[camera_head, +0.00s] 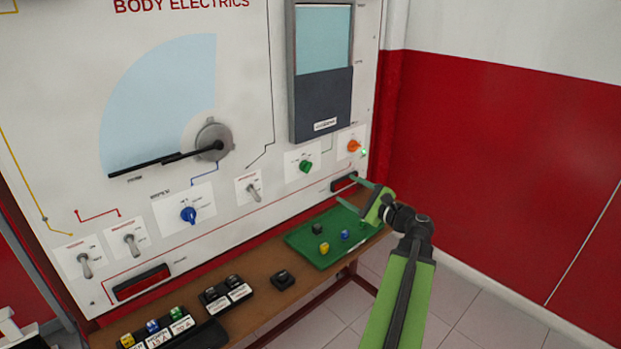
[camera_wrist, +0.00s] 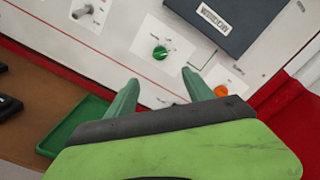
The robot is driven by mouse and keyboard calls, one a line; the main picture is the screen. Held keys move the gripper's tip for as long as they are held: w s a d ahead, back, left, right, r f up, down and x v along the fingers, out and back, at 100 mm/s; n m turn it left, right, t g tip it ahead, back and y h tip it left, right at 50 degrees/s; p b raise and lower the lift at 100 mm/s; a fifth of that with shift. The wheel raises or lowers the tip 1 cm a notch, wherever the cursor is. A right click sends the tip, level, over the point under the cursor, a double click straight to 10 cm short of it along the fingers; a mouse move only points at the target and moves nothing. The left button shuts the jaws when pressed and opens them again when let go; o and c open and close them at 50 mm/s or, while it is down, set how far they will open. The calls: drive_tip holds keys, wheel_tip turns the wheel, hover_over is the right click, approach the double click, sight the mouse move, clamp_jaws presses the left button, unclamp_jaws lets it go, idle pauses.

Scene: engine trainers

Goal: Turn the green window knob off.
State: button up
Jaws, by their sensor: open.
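The green knob (camera_head: 306,166) sits on a white plate on the panel, below the dark-framed window (camera_head: 322,70). It also shows in the wrist view (camera_wrist: 160,53), above and between my fingers. My gripper (camera_head: 346,190) is open and empty, in front of the panel, below and to the right of the green knob and apart from it. Its two green fingers (camera_wrist: 160,85) point toward the panel in the wrist view. The knob's marker is too small to read clearly.
An orange knob (camera_head: 353,146) with a lit green lamp (camera_head: 363,153) is right of the green knob. A toggle switch (camera_head: 254,193) and a blue knob (camera_head: 188,214) are to the left. A green tray (camera_head: 300,238) with small parts lies on the bench below.

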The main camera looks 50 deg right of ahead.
sight(310, 169)
drive_tip(key=w, duration=0.5)
drive_tip(key=w+d, duration=0.1)
drive_tip(key=w, duration=1.1)
drive_tip(key=shift+w+d, duration=0.2)
drive_tip(key=shift+c, duration=0.2)
